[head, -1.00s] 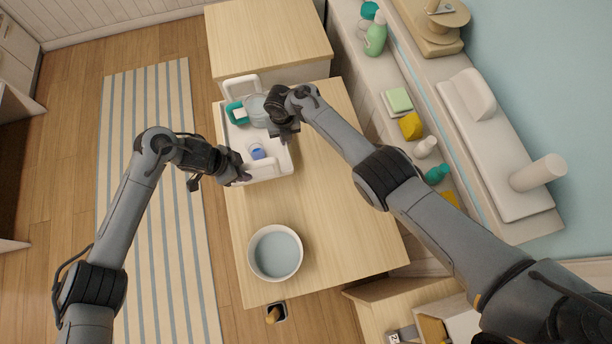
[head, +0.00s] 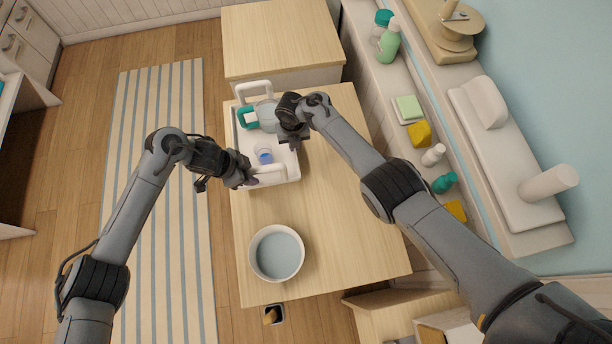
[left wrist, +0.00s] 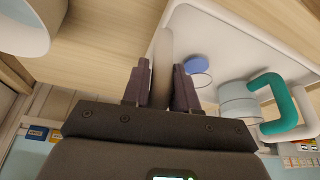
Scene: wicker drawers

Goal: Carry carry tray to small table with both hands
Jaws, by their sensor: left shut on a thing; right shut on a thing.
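The white carry tray (head: 285,171) is over the left edge of the light wood table (head: 340,240); I cannot tell whether it touches the top. It holds a teal-handled clear vessel (head: 247,117) and a small blue-and-clear cup (head: 264,156). The tray's far handle (head: 254,88) is clear of both grippers.
A white bowl (head: 277,253) stands on the near part of the table. A wood-topped cabinet (head: 282,42) stands behind it. A ledge (head: 405,135) with bottles and sponges runs along the right. A striped rug (head: 155,200) covers open floor on the left.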

